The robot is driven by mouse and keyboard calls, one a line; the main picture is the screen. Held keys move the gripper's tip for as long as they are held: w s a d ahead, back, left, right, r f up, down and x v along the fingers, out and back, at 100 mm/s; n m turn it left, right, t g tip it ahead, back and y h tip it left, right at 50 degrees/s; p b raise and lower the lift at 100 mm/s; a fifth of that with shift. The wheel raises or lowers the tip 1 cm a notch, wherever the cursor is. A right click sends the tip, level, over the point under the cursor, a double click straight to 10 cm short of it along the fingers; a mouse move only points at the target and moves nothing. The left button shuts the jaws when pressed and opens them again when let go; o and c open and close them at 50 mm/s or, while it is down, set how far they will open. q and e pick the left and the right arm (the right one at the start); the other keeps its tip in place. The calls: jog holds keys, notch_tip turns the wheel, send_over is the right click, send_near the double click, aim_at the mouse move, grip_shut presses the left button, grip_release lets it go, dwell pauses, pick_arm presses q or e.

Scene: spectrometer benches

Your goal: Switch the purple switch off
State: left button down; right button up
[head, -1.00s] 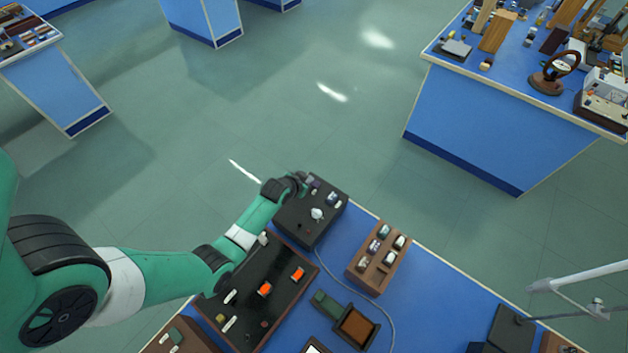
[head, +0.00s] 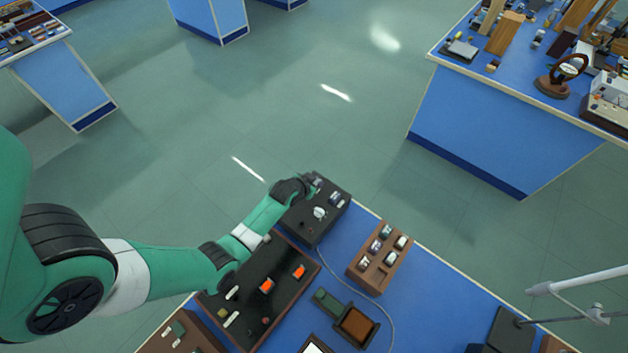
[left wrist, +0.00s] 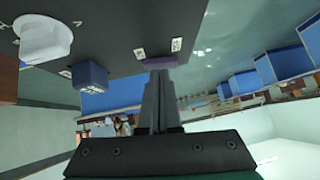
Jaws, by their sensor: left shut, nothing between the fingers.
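The purple switch (left wrist: 156,58) is on the face of a black box, between two small white labels, in the left wrist view. In the head view it is a tiny purple spot (head: 317,181) near the box's far-left corner. My left gripper (left wrist: 159,75) is shut and empty, its fingertips right at the purple switch and partly covering it. I cannot tell whether they touch it. Which way the switch is tilted is unclear. My right gripper is not in view.
The black box (head: 302,229) also carries a white knob (left wrist: 43,38) and a blue block-shaped part (left wrist: 90,74). A black panel with orange parts (head: 245,314) lies nearer, under my left arm. A brown block with several small switches (head: 379,254) stands to the right. Open floor surrounds the bench.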

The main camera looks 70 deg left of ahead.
pick_arm(q)
jog(key=r+p, duration=0.3)
jog(key=d+r+p, duration=0.1)
jog(key=r+p, duration=0.1)
jog(key=shift+r, duration=0.15)
jog(key=p+v, duration=0.2)
jog(key=v, duration=0.6)
jog(key=shift+s+d, duration=0.25)
jog(key=shift+s, duration=0.2)
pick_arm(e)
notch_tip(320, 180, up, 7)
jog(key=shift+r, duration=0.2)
